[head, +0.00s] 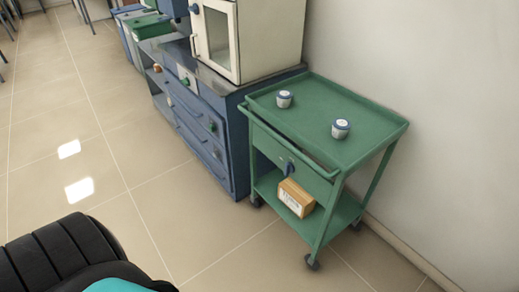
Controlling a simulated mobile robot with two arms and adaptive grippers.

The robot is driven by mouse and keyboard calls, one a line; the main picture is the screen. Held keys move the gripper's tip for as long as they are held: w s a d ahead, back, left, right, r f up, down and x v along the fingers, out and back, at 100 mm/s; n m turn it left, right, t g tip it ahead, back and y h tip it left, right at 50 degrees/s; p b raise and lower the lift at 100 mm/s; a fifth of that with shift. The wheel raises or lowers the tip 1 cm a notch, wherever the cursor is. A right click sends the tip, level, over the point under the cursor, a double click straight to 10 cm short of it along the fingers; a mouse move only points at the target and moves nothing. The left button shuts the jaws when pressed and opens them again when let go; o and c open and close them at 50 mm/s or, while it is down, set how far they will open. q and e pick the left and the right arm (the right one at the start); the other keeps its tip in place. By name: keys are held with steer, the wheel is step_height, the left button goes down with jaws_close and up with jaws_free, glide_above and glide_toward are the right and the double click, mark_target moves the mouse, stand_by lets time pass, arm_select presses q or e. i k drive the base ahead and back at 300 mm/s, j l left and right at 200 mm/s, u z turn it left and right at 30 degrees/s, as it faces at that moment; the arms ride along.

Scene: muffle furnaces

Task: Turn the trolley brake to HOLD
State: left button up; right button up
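The green trolley (310,133) stands on casters against the wall, right of the blue cabinet. A dark blue knob (289,168) sits on its front panel, under the front push bar. The knob is small here, and I cannot read any HOLD marking or its setting. Two small white and blue jars, a left one (284,99) and a right one (341,128), stand upright on the top tray. A brown box (296,197) with a white label lies on the lower shelf. Neither of my grippers shows in the head view.
A blue cabinet (222,170) with drawers carries a cream furnace (272,38) with a windowed door. Green and grey bins (146,27) stand farther back. Chair or table legs show at the top left. The tiled floor (190,235) before the trolley is clear.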

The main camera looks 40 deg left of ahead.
mark_target(290, 168)
steer(key=u, duration=0.9)
steer(key=j, duration=0.35)
